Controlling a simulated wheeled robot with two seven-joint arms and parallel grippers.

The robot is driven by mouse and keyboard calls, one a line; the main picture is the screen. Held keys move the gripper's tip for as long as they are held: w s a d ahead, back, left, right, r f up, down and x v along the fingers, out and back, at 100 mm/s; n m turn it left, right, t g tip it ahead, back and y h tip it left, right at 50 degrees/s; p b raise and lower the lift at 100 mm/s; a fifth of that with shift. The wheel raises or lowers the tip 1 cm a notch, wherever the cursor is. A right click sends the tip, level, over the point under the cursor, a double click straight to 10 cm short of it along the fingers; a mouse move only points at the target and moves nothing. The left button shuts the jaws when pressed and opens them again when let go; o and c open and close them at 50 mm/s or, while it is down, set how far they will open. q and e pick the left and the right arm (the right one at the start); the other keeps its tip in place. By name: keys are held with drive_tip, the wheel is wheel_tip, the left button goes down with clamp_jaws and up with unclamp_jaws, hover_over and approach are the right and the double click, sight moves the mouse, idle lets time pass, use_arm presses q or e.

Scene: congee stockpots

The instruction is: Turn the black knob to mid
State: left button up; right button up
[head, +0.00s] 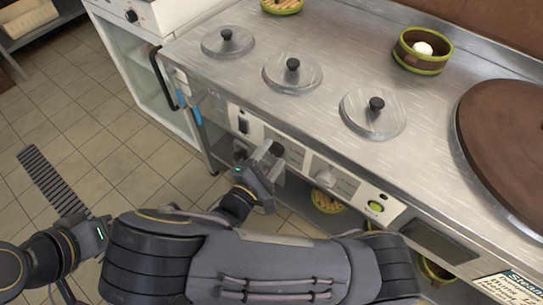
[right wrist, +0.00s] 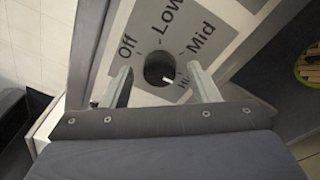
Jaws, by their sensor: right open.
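The black knob (head: 278,149) is on the stove's front panel and also shows in the right wrist view (right wrist: 160,68). Its panel is marked Off, Low and Mid around it, with a partly hidden label below Mid. A small pale mark shows at the knob's lower edge; I cannot tell which setting it points to. My right gripper (head: 264,160) is at the panel, its open fingers (right wrist: 161,86) on either side of the knob with visible gaps. My left gripper (head: 97,240) is low at the left, away from the stove; its jaws are not clear.
A black switch (head: 243,126) is to the left. Several metal lids (head: 373,113) and a brown lid (head: 508,150) are on the steel top. The tiled floor at left is clear.

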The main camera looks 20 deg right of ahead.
drive_tip(key=shift+w+d, duration=0.15)
drive_tip(key=shift+c, duration=0.3)
drive_tip(key=c, duration=0.9)
drive_tip(key=shift+r, duration=0.1)
